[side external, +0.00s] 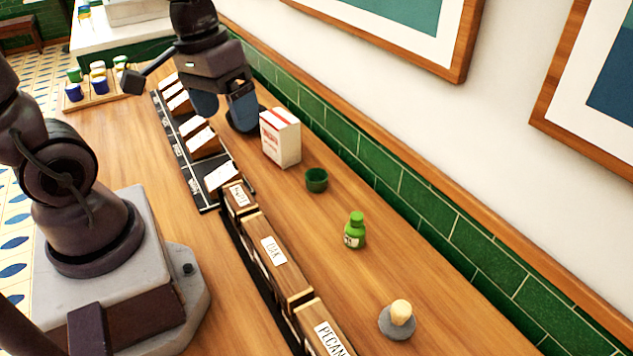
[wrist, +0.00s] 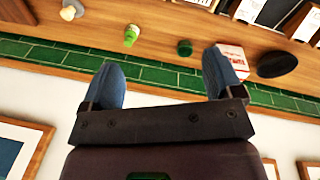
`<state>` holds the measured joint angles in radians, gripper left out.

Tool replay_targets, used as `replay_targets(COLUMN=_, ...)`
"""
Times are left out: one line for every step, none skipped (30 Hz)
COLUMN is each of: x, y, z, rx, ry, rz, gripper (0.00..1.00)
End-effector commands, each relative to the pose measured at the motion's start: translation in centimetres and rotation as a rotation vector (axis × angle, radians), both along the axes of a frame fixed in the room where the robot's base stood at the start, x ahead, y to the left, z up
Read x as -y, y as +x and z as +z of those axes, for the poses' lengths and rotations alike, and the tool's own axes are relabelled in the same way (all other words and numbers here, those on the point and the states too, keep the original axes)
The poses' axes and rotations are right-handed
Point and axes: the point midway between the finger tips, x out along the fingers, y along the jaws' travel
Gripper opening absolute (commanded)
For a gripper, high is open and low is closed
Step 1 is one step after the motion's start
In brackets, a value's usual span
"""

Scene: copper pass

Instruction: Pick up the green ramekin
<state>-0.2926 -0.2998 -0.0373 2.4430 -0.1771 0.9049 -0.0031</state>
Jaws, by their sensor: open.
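The green ramekin (side external: 316,180) is a small dark green cup standing upright on the wooden counter, just right of a red and white box. It also shows in the wrist view (wrist: 185,47), near the top, just left of the right finger. My gripper (side external: 240,105) is above the counter beyond the box in the side view, apart from the ramekin. In the wrist view my gripper (wrist: 163,80) has its two blue fingers spread wide, with nothing between them.
The red and white box (side external: 281,138) stands between my gripper and the ramekin. A green bottle (side external: 355,231) and a pale-knobbed grey object (side external: 398,320) stand nearer the camera. Wooden boxes (side external: 272,252) line the left, and a green-tiled wall (side external: 420,204) bounds the right.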

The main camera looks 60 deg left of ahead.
Motion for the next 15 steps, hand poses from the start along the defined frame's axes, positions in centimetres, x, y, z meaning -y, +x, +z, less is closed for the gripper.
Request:
replay_targets(x=-0.2, y=0.5, z=-1.6, rx=-0.065, ry=-0.078, rz=0.086, gripper=0.86)
replay_targets(x=-0.2, y=0.8, z=-2.3, rx=-0.094, ry=-0.125, rz=0.135, gripper=0.86)
replay_targets(x=-0.2, y=1.3, z=-3.3, rx=-0.131, ry=-0.19, rz=0.204, gripper=0.86)
replay_targets(x=-0.2, y=1.6, z=-4.1, rx=-0.157, ry=-0.24, rz=0.258, gripper=0.86)
replay_targets(x=-0.2, y=2.0, z=-4.8, rx=-0.181, ry=-0.292, rz=0.315, gripper=0.86)
replay_targets(x=-0.3, y=2.6, z=-5.8, rx=-0.214, ry=-0.361, rz=0.393, gripper=0.86)
replay_targets(x=-0.3, y=3.1, z=-6.5, rx=-0.235, ry=-0.414, rz=0.452, gripper=0.86)
replay_targets(x=-0.3, y=3.5, z=-7.2, rx=-0.256, ry=-0.468, rz=0.514, gripper=0.86)
replay_targets(x=-0.4, y=4.2, z=-8.1, rx=-0.282, ry=-0.542, rz=0.601, gripper=0.86)
replay_targets(x=-0.6, y=4.8, z=-8.9, rx=-0.3, ry=-0.597, rz=0.669, gripper=0.86)
replay_targets(x=-0.7, y=5.3, z=-9.6, rx=-0.316, ry=-0.654, rz=0.738, gripper=0.86)
replay_targets(x=-1.0, y=6.1, z=-10.5, rx=-0.336, ry=-0.73, rz=0.833, gripper=0.86)
replay_targets(x=-1.2, y=6.7, z=-11.3, rx=-0.351, ry=-0.788, rz=0.905, gripper=0.86)
replay_targets(x=-1.5, y=7.4, z=-12.0, rx=-0.363, ry=-0.846, rz=0.98, gripper=0.86)
replay_targets(x=-2.0, y=8.3, z=-13.1, rx=-0.379, ry=-0.927, rz=1.085, gripper=0.86)
